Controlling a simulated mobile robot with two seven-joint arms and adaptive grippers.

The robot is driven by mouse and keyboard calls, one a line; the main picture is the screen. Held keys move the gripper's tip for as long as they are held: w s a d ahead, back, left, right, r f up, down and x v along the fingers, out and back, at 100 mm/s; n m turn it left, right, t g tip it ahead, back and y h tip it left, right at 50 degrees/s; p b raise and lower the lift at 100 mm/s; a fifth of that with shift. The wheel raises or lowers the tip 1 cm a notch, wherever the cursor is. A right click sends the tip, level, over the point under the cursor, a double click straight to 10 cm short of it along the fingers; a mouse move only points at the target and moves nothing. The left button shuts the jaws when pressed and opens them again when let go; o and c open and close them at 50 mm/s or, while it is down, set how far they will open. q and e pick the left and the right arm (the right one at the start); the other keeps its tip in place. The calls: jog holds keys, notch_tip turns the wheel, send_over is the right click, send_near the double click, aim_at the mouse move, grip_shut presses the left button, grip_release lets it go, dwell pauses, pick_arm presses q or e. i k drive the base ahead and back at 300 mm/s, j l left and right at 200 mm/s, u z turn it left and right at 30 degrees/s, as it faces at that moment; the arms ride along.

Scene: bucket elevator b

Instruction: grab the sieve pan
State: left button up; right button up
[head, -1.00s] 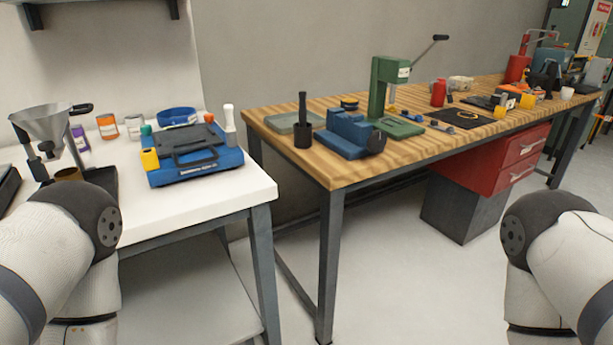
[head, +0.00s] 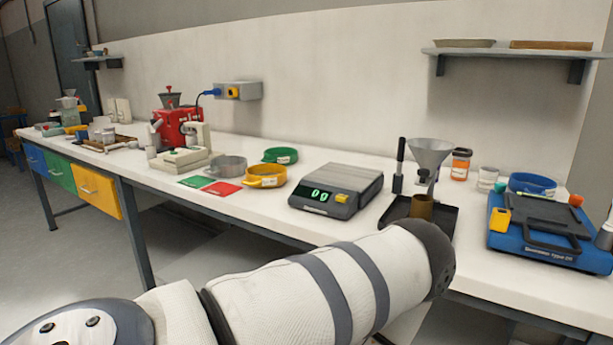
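Several round, shallow pans that look like sieve pans stand on the white bench in the head view. A yellow pan (head: 266,176) and a grey pan (head: 228,167) stand side by side left of the scale, with a green pan (head: 280,156) behind them. A blue pan (head: 532,184) stands farther right, behind the blue case. I cannot tell which one the task means. One of my arms crosses the foreground, in front of the bench; its gripper is out of view. My other gripper is also out of view.
A scale (head: 336,190) stands right of the yellow pan. A funnel stand (head: 428,165) and a blue case (head: 550,230) fill the right side. Green and red cards (head: 221,188) lie near the front edge. A red machine (head: 176,128) stands farther left.

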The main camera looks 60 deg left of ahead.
aim_at(225, 168)
jog(key=u, duration=2.4)
jog(key=i+j+z, duration=0.15)
jog(key=i+j, duration=0.15)
jog(key=i+j+z, duration=0.3)
jog(key=i+j, duration=0.2)
jog(key=j, duration=0.25)
jog(key=i+j+z, duration=0.35)
jog(key=j, duration=0.45)
jog(key=i, duration=0.1)
